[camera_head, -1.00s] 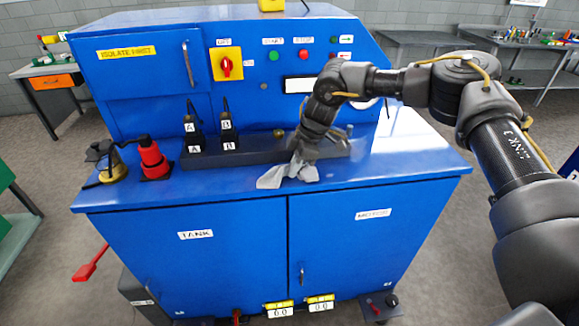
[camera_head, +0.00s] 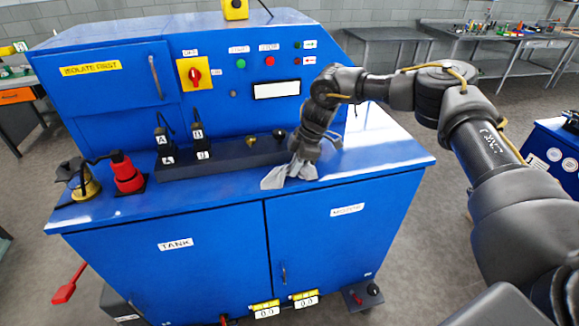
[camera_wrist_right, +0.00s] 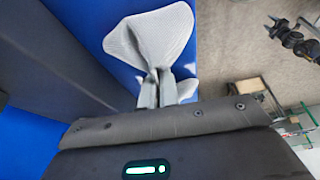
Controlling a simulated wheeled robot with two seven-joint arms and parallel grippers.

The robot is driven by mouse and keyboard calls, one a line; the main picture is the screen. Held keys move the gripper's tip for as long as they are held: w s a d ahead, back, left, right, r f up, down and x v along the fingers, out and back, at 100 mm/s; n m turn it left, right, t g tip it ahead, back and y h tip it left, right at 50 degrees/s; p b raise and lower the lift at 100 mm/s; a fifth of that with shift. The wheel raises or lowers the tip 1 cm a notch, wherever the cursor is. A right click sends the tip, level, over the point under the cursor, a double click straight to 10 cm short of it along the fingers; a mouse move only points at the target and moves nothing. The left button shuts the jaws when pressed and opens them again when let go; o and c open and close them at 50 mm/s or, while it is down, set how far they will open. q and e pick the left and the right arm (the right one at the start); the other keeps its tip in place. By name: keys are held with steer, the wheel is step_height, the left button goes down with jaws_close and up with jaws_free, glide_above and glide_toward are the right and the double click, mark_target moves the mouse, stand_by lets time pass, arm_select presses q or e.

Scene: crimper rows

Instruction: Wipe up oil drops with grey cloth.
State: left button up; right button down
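The grey cloth (camera_head: 284,174) hangs bunched from my right gripper (camera_head: 301,160) in the head view. Its lower end lies at the front part of the blue machine's top (camera_head: 225,190). In the right wrist view the cloth (camera_wrist_right: 150,40) fans out beyond the fingers of my right gripper (camera_wrist_right: 164,85), which are closed on its gathered middle. I cannot make out any oil drops; the cloth and gripper cover part of the top. My left gripper is not in view.
A dark block with levers A and B (camera_head: 185,160) runs along the top behind the cloth. A red cylindrical part (camera_head: 126,174) and a yellow-based part (camera_head: 84,187) stand at the left. The top's right end (camera_head: 390,150) looks clear.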

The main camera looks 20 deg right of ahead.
steer(key=shift+s+d, duration=0.2)
steer(key=shift+d, duration=0.7)
steer(key=shift+d+r+p, duration=0.15)
steer(key=shift+r+p, duration=0.15)
steer(key=shift+p, duration=0.3)
step_height(320, 180, up, 11)
steer(key=p, duration=0.6)
steer(key=shift+f, duration=0.15)
